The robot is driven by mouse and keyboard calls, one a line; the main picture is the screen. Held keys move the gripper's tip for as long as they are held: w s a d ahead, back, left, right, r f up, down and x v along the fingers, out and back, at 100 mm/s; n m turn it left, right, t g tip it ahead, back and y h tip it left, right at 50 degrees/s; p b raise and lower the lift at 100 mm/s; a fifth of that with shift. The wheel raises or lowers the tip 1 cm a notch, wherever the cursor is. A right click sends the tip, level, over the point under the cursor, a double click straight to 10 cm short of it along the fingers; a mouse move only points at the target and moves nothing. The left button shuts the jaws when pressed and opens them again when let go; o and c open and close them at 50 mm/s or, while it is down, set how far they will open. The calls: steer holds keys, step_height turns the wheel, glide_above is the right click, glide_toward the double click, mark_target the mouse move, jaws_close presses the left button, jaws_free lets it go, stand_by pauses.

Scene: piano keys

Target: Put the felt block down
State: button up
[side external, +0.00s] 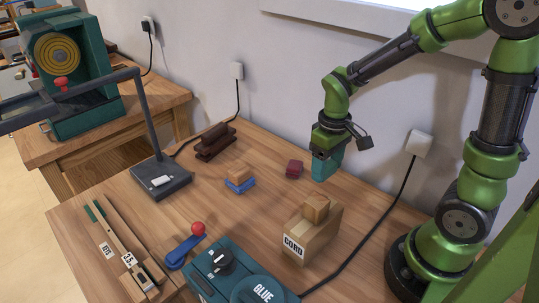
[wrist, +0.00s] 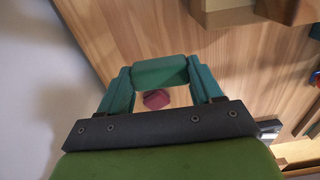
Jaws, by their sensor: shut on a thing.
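My gripper (side external: 326,158) is at the back right of the wooden table, pointing down close to the wall. In the wrist view a teal-green block (wrist: 160,72), which I take for the felt block, spans the gap between my two teal fingers, and my gripper is shut on it. In the side view the block and the fingers merge into one teal shape. Its lower end is close to the tabletop; I cannot tell whether it touches. A small dark red block (side external: 294,169) lies on the table just left of my gripper, and also shows in the wrist view (wrist: 156,99).
A tan CORD box (side external: 311,236) with a wooden block on top stands in front of my gripper. A blue-and-orange block (side external: 240,179) and a dark brown piece (side external: 215,141) lie left. A teal GLUE unit (side external: 238,272) is at the front. Table between these is bare.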

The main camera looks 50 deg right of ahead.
steer(key=shift+n, duration=0.3)
steer(key=w+a+f, duration=0.1)
steer(key=w+a, duration=0.1)
steer(key=a, duration=0.4)
steer(key=w+a+f, duration=0.1)
steer(key=w+a, duration=0.1)
steer(key=a, duration=0.4)
steer(key=w+a+f, duration=0.2)
steer(key=a, duration=0.4)
steer(key=shift+w, duration=0.1)
glide_above(200, 212)
steer(key=shift+f, duration=0.75)
steer(key=shift+w+f, duration=0.1)
steer(key=shift+f, duration=1.65)
steer(key=shift+f, duration=0.2)
steer(key=o, duration=1)
steer(key=shift+r, duration=0.15)
